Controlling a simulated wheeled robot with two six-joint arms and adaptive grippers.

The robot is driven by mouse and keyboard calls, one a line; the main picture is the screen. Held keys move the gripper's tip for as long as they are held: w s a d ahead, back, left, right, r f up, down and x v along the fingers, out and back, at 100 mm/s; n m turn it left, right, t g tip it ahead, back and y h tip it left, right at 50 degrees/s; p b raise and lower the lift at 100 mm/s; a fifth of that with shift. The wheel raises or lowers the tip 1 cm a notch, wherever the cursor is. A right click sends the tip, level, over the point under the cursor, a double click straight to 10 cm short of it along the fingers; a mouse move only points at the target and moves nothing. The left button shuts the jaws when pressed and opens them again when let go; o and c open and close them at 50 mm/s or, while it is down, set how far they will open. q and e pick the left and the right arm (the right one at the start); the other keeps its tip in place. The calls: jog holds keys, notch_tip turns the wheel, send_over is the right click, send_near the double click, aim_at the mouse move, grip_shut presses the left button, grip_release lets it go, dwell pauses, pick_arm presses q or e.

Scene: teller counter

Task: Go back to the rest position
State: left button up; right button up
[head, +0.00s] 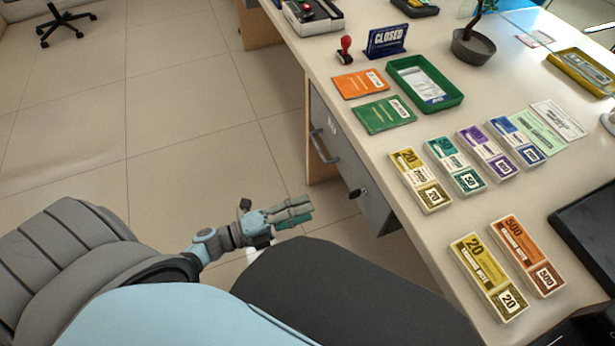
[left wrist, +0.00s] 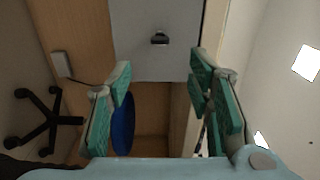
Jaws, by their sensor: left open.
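My left gripper (head: 292,213) is out over the tiled floor, to the left of the counter and clear of it. In the left wrist view its green-padded fingers (left wrist: 162,100) stand wide apart with nothing between them. Beyond the fingers that view shows the grey drawer unit (left wrist: 155,20) under the counter. My right gripper is in neither view.
On the counter (head: 390,145) lie several banded note bundles, such as a yellow one (head: 488,275). A green tray (head: 455,99), a closed sign (head: 387,41) and a potted plant (head: 473,46) stand farther back. The drawer unit (head: 340,160) is under the counter's edge. The floor (head: 190,130) is open.

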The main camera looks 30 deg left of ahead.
pick_arm(q)
jog(key=s+a+f+n+g+y+p, duration=0.2)
jog(key=s+a+f+n+y, duration=0.1)
jog(key=a+f+n+y, duration=0.4)
jog(key=s+a+f+n+g+y+p, duration=0.1)
jog(key=s+a+f+n+y, duration=0.1)
jog(key=a+f+n+y, duration=0.55)
jog(key=s+d+f+n+g+p, duration=0.2)
jog(key=s+n+g, duration=0.1)
jog(key=s, duration=0.5)
jog(key=s+d+f+n+g+h+p, duration=0.1)
jog(key=s+d+f+n+g+p, duration=0.1)
jog(key=s, duration=0.7)
jog(key=s+d+f+n+g+h+p, duration=0.1)
jog(key=s+d+f+n+g+p, duration=0.1)
jog(key=s+n, duration=0.4)
jog(key=s+d+g+p, duration=0.1)
jog(key=s+g+p, duration=0.1)
jog(key=shift+s+d+f+g, duration=0.15)
jog(key=shift+d+f+g, duration=0.05)
jog(key=shift+d+g, duration=0.15)
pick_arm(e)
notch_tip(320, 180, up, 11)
pick_arm(q)
jog(key=shift+f, duration=0.25)
jog(key=shift+c, duration=0.2)
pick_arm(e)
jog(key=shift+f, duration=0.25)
